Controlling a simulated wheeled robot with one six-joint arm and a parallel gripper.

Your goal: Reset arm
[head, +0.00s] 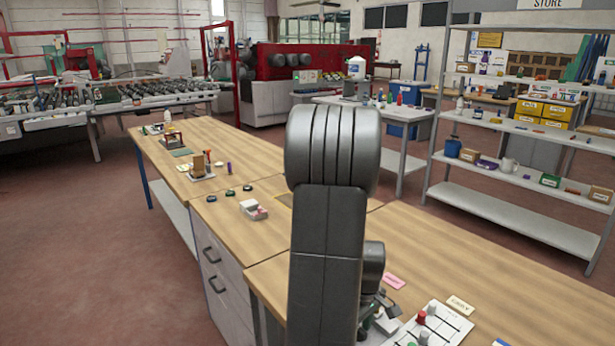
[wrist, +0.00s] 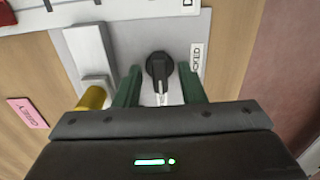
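My gripper (wrist: 160,74) is open in the wrist view, with its two green fingers apart. A black rotary knob (wrist: 158,66) on a grey plate (wrist: 185,32) shows between the fingertips. Gaps show on both sides of the knob; I cannot tell whether the tips reach down beside it. A small label stands on the plate to the right of the knob. In the head view, my gripper (head: 378,312) is low over the near bench, partly hidden behind my arm; the knob is hidden there.
A grey raised block and a yellow cylinder (wrist: 93,97) stand left of the knob. A pink card (head: 395,281) and a sectioned white tray (head: 452,328) with red and white pieces lie on the wooden bench (head: 500,265). Shelves (head: 535,130) stand at the right.

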